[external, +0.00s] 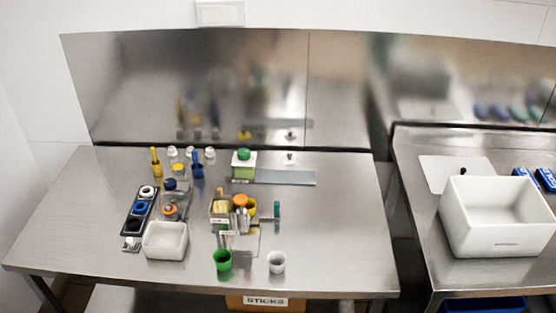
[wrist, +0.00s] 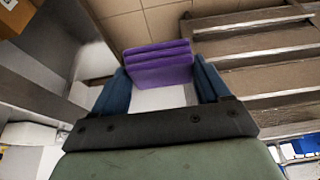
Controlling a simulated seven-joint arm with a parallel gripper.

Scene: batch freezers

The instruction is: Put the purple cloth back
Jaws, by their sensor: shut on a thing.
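The purple cloth (wrist: 160,58), a folded stack of layers, shows in the wrist view between the blue fingers of my gripper (wrist: 161,72). The gripper is shut on it, with one finger at each side. A pale surface (wrist: 160,98) shows between the fingers just below the cloth; I cannot tell what it is. Beyond the cloth is a tan tiled surface. I see neither the cloth nor my gripper in the external view.
Metal slats or shelf edges (wrist: 265,70) lie right of the gripper. Externally, the left steel table (external: 80,235) holds bottles, cups and a small white tub (external: 165,241). A large white bin (external: 497,235) and blue packs (external: 526,180) stand on the right table.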

